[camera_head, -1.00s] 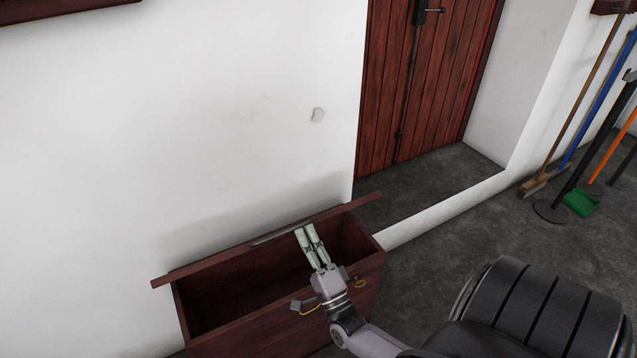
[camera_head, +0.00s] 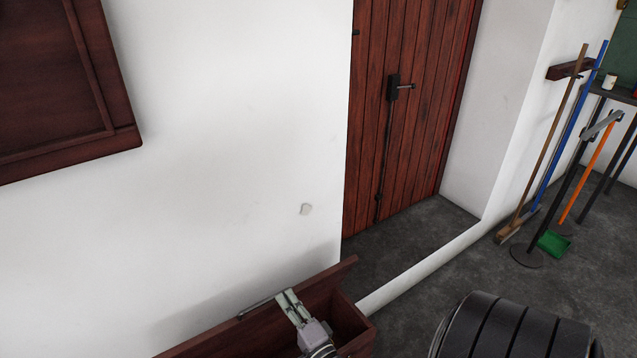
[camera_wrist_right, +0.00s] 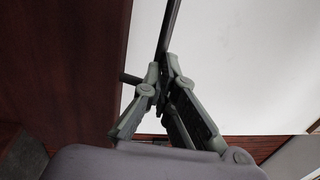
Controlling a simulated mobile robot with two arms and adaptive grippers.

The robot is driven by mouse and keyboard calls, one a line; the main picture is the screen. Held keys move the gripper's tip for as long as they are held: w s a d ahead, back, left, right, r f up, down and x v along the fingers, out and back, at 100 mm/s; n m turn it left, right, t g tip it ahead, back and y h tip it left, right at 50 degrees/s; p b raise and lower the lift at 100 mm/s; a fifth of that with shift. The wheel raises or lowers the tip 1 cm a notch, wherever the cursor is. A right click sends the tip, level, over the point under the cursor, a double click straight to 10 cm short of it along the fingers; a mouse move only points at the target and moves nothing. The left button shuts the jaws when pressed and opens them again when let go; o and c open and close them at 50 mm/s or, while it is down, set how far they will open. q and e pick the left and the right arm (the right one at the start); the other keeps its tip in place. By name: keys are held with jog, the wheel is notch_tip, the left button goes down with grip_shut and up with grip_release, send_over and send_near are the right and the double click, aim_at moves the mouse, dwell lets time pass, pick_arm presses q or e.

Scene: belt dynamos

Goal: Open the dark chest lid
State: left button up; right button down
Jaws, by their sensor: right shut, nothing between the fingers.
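The dark red-brown wooden chest (camera_head: 352,322) stands against the white wall at the bottom of the head view, mostly cut off by the picture's lower edge. Its lid (camera_head: 334,276) stands raised at the wall side, seen nearly edge-on, and the inside is exposed. A thin metal bar (camera_head: 256,307) shows along the lid. My right gripper (camera_head: 284,297) is over the chest close to the lid, with its fingers shut and empty. In the right wrist view the closed fingers (camera_wrist_right: 163,68) are beside a dark bar (camera_wrist_right: 168,28) and a dark wooden panel (camera_wrist_right: 65,60); contact is unclear. My left gripper is out of view.
A red plank door (camera_head: 400,130) is set back right of the chest. Brooms, poles and a green dustpan (camera_head: 553,244) stand at the right wall. A dark wooden frame (camera_head: 65,90) hangs at upper left.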

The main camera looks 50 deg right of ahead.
jog(key=w+r+p, duration=0.1)
jog(key=p, duration=0.1)
jog(key=w+d+r+g+p, duration=0.1)
jog(key=w+p, duration=0.1)
jog(key=w+r+g+p, duration=0.1)
jog(key=w+p, duration=0.1)
jog(key=shift+w+d+r, duration=0.15)
jog(key=shift+w+d, duration=0.05)
jog(key=shift+w, duration=0.05)
jog(key=shift+g+y, duration=0.4)
jog(key=shift+g, duration=0.2)
jog(key=shift+r+x, duration=0.2)
jog(key=shift+x, duration=1.15)
jog(key=shift+r+x, duration=0.25)
jog(key=shift+x, duration=1.15)
jog(key=shift+a, duration=0.1)
